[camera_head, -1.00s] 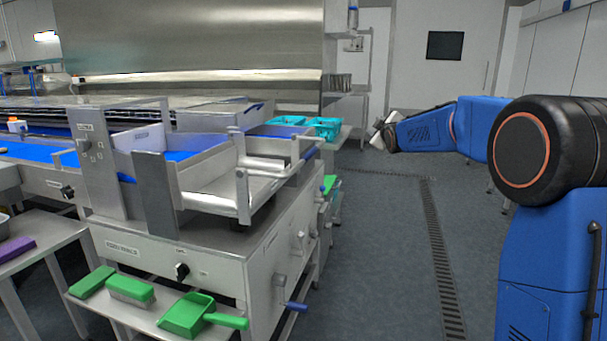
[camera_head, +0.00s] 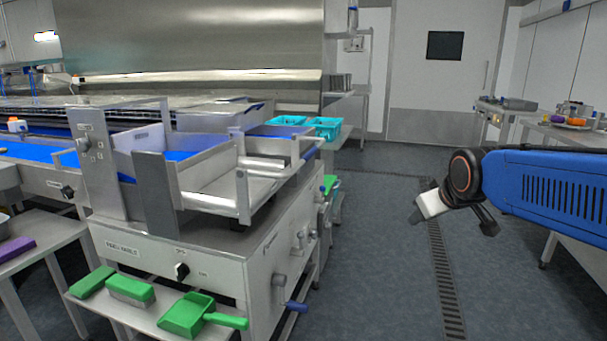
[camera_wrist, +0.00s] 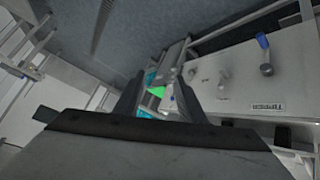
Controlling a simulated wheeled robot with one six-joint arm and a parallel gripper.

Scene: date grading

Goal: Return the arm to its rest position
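My arm (camera_head: 550,190) reaches in from the right edge in the head view, held over the open floor aisle. Its end, with a pale block and a dark part, hangs in the air right of the steel machine, apart from every surface. In the wrist view, the two dark fingers of my gripper (camera_wrist: 158,88) stand apart, with the distant machine and green and turquoise things showing between them. Nothing is seen held. The fingertips are hard to make out in the head view.
The steel grading machine (camera_head: 150,240) fills the left. A green dustpan (camera_head: 187,314) and green brushes lie on its low shelf. Turquoise crates (camera_head: 325,128) stand behind it. A side table (camera_head: 580,137) with small items stands at the right. The floor aisle (camera_head: 380,260) is clear.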

